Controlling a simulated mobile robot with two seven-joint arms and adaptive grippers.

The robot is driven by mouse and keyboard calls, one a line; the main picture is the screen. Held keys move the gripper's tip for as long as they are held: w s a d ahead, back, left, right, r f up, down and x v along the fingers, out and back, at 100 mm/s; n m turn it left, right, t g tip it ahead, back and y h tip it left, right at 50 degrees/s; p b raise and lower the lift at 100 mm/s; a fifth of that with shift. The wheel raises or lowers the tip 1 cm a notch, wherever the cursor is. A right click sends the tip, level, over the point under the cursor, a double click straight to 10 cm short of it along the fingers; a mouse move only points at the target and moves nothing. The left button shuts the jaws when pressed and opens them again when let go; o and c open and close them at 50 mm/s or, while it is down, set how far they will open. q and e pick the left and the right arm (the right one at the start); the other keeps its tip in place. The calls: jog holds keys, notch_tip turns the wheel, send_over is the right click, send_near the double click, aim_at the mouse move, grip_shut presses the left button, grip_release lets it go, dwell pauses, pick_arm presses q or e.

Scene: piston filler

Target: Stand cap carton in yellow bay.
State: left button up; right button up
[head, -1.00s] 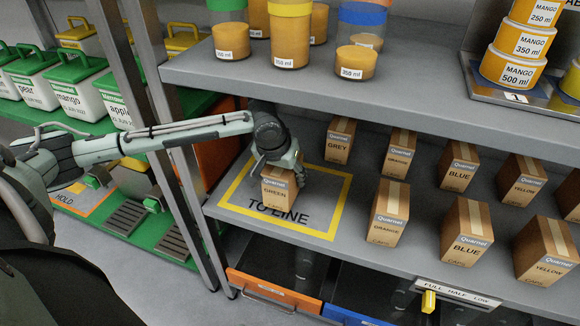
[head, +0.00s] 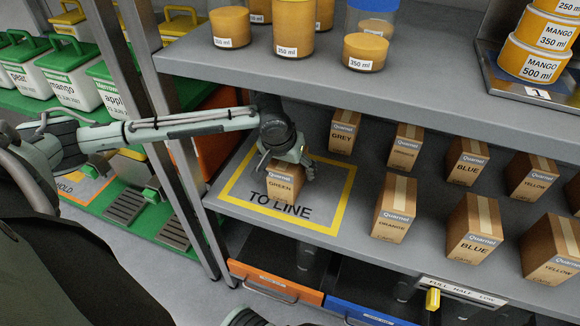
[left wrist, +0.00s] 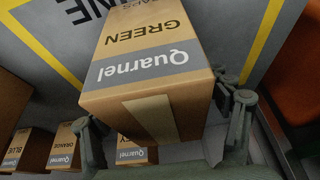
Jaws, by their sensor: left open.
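The brown cap carton labelled GREEN (head: 284,190) stands upright inside the yellow-outlined bay (head: 347,196) marked TO LINE on the middle shelf. My left gripper (head: 287,168) is above the carton with its fingers spread. In the left wrist view the carton (left wrist: 150,60) fills the middle, its grey Quarnel label facing the camera. The open fingers of the left gripper (left wrist: 165,130) lie on either side of the carton's top end. Whether a finger still touches it is unclear. The carton's far base edge is hidden. My right gripper is not visible.
Several other cartons stand to the right, including GREY (head: 343,131), ORANGE (head: 394,207) and BLUE (head: 470,227). The upper shelf (head: 420,90) with mango containers overhangs the bay. A metal post (head: 165,140) is left of it. Orange (head: 275,283) and blue (head: 365,315) drawers are below.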

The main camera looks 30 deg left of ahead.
aim_at(287, 164)
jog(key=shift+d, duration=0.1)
pick_arm(q)
jog(key=shift+r, duration=0.2)
jog(key=shift+s+r, duration=0.15)
jog(key=shift+r, duration=0.15)
jog(key=shift+s+d+r, duration=0.2)
jog(key=shift+s+r, duration=0.6)
jog(key=shift+r, duration=0.25)
jog(key=s, duration=0.3)
jog(key=s+d, duration=0.1)
jog(key=s, duration=0.2)
jog(key=s+d, duration=0.1)
jog(key=s, duration=0.3)
jog(key=shift+d+b, duration=0.2)
jog(key=shift+b, duration=0.2)
jog(key=shift+s+d, duration=0.1)
jog(key=shift+s, duration=0.35)
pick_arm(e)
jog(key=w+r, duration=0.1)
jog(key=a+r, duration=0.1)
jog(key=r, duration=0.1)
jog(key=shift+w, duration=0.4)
